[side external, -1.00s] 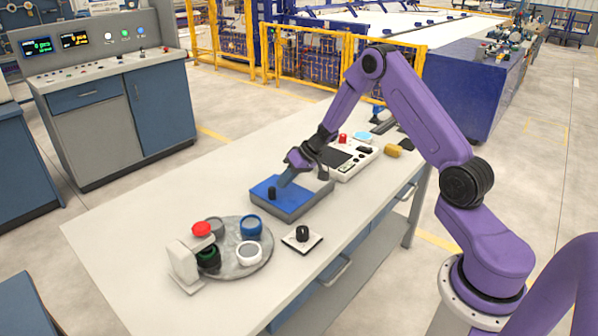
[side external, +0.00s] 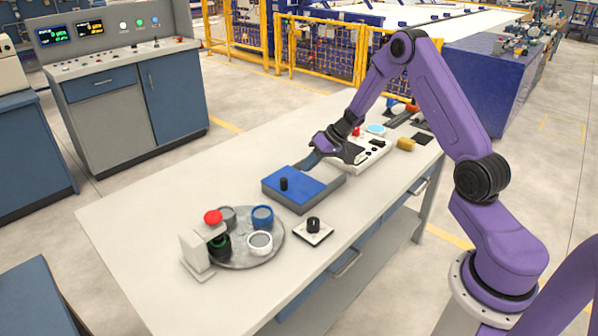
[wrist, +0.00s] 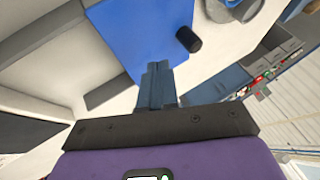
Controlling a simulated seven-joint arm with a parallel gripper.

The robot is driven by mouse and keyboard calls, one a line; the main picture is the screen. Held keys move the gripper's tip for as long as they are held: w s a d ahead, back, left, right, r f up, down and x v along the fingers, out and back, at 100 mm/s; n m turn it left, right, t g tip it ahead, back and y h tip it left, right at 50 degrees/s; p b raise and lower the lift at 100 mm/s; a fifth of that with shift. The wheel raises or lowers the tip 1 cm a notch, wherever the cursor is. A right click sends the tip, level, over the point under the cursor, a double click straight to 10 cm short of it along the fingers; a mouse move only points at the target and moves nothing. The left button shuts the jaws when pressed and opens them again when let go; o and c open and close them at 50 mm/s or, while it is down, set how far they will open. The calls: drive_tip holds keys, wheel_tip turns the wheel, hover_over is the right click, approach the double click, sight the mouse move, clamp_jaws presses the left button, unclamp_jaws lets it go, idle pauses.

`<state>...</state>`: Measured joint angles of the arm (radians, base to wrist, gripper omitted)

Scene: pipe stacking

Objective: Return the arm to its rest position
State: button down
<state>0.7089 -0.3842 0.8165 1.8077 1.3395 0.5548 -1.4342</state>
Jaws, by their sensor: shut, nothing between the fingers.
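My purple arm reaches over the table from the right in the side external view. My gripper (side external: 311,160) hangs just above the back edge of the blue-topped grey box (side external: 301,186). Its fingers are together and hold nothing. In the wrist view the closed fingers (wrist: 157,78) point toward the blue top (wrist: 140,35). A short black cylinder (side external: 284,184) stands upright on the blue top and also shows in the wrist view (wrist: 188,39), apart from the fingers.
A round grey tray (side external: 240,254) holds several ring-shaped pipe pieces beside a white stand with a red cap (side external: 213,217). A black knob on a white plate (side external: 313,228) sits nearby. A white control panel (side external: 366,156) and a yellow block (side external: 405,144) lie behind. The table's left part is clear.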

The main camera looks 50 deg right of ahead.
drive_tip(key=v, duration=0.8)
drive_tip(key=s+a+r+n+g, duration=0.3)
drive_tip(key=s+a, duration=0.3)
drive_tip(key=a, duration=0.5)
drive_tip(key=s+a+r+n+g, duration=0.2)
drive_tip(key=s+a+r+n, duration=0.1)
drive_tip(key=s+a, duration=0.55)
drive_tip(key=s+a+r+n+h, duration=0.1)
drive_tip(key=s+n+h, duration=0.1)
drive_tip(key=s, duration=0.8)
drive_tip(key=s+a+r+n+h, duration=0.1)
drive_tip(key=s+n, duration=0.4)
drive_tip(key=s, duration=0.6)
drive_tip(key=shift+s+a+r+n+h, duration=0.2)
drive_tip(key=shift+r+n+h, duration=0.1)
drive_tip(key=shift+h, duration=0.4)
